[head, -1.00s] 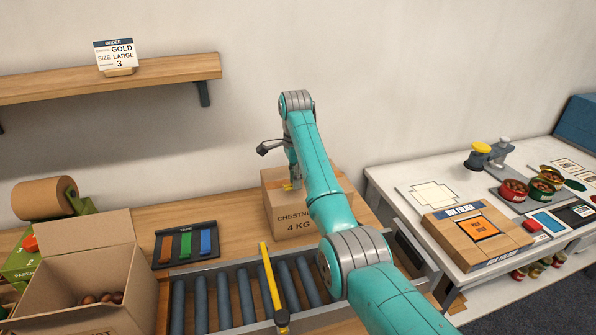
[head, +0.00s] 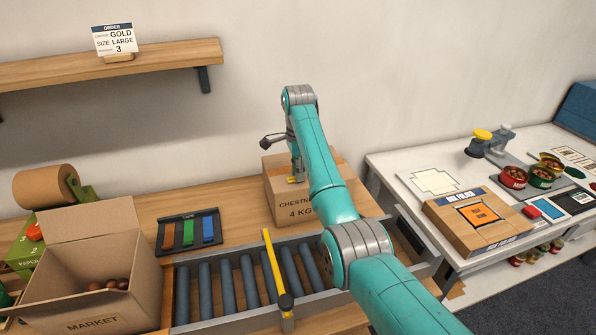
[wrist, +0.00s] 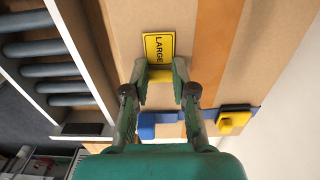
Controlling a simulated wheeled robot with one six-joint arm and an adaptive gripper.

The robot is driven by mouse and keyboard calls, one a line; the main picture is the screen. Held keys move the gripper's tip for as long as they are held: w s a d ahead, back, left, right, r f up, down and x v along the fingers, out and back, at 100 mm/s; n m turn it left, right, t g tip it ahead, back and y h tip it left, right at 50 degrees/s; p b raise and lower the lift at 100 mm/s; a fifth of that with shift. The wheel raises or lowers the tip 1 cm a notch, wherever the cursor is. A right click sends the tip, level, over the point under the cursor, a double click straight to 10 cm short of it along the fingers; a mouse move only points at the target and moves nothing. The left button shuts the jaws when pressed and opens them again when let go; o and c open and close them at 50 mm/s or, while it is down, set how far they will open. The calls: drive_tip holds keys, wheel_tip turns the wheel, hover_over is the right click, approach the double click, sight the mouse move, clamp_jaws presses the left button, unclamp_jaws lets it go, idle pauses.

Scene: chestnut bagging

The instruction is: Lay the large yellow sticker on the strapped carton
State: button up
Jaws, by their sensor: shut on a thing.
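The carton (head: 284,206) marked CHESTNUT 4 KG stands on the wooden bench behind the roller conveyor. In the wrist view its brown top (wrist: 130,22) carries a darker tape strip and a blue strap (wrist: 173,131). My gripper (wrist: 160,82) is over this top, pointing down, its fingers shut on the yellow end of the large yellow sticker (wrist: 159,46). The sticker's printed LARGE face shows just beyond the fingertips. It looks flat along the top; I cannot tell whether it touches. In the head view my arm hides part of the carton.
The roller conveyor (head: 226,290) runs in front of the carton, with a yellow bar (head: 272,262) across it. An open MARKET box (head: 95,318) with chestnuts stands at left, near a tape rack (head: 188,232). A white table (head: 400,170) with a flat box is at right.

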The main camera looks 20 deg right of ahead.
drive_tip(key=o, duration=0.8)
drive_tip(key=shift+c, duration=0.2)
